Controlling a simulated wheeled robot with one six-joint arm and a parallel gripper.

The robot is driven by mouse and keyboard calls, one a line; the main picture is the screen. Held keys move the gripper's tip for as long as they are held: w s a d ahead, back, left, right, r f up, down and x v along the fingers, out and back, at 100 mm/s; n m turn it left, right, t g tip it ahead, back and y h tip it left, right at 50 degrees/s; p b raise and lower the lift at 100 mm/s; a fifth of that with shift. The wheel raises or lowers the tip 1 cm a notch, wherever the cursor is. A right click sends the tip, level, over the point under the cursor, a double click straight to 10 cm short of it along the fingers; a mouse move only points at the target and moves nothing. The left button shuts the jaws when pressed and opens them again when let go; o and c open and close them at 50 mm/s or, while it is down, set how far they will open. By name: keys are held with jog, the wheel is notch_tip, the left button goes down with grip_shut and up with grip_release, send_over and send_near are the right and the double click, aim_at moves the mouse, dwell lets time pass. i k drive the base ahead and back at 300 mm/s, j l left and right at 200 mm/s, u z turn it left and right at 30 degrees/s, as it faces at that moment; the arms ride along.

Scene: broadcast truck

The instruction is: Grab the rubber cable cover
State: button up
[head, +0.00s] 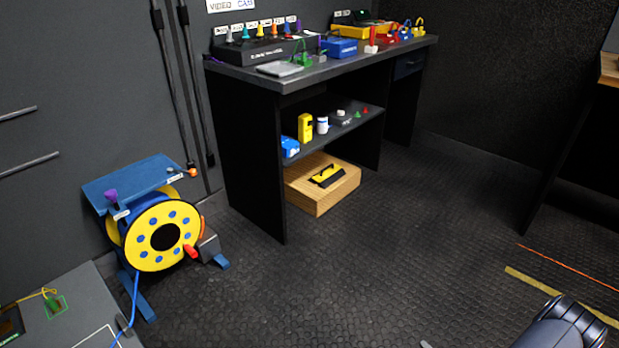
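A small black piece with a yellow top strip (327,175) lies on a light wooden box (318,207) under the workbench. It looks like the rubber cable cover, but it is small in the picture and I cannot be certain. Nothing is touching it from above. A dark rounded part of my arm shows at the bottom right corner, far from the box. My gripper's fingers are not in view.
A black workbench (262,160) has a lower shelf (352,124) with small items above the box. A yellow and blue cable reel (150,232) stands left. An orange cable (570,267) and yellow floor strip lie right. The middle floor is clear.

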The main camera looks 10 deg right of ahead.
aim_at(331, 173)
jog(key=i+l+u, duration=0.3)
jog(key=i+u, duration=0.15)
jog(key=i+l+u, duration=0.45)
jog(key=i+l, duration=0.4)
jog(key=i+l+u, duration=0.1)
jog(key=i+l, duration=0.3)
jog(key=l, duration=0.2)
jog(key=i+l, duration=0.35)
jog(key=l, duration=0.15)
jog(key=i+l, duration=0.4)
jog(key=l+u, duration=0.05)
jog(key=l, duration=0.05)
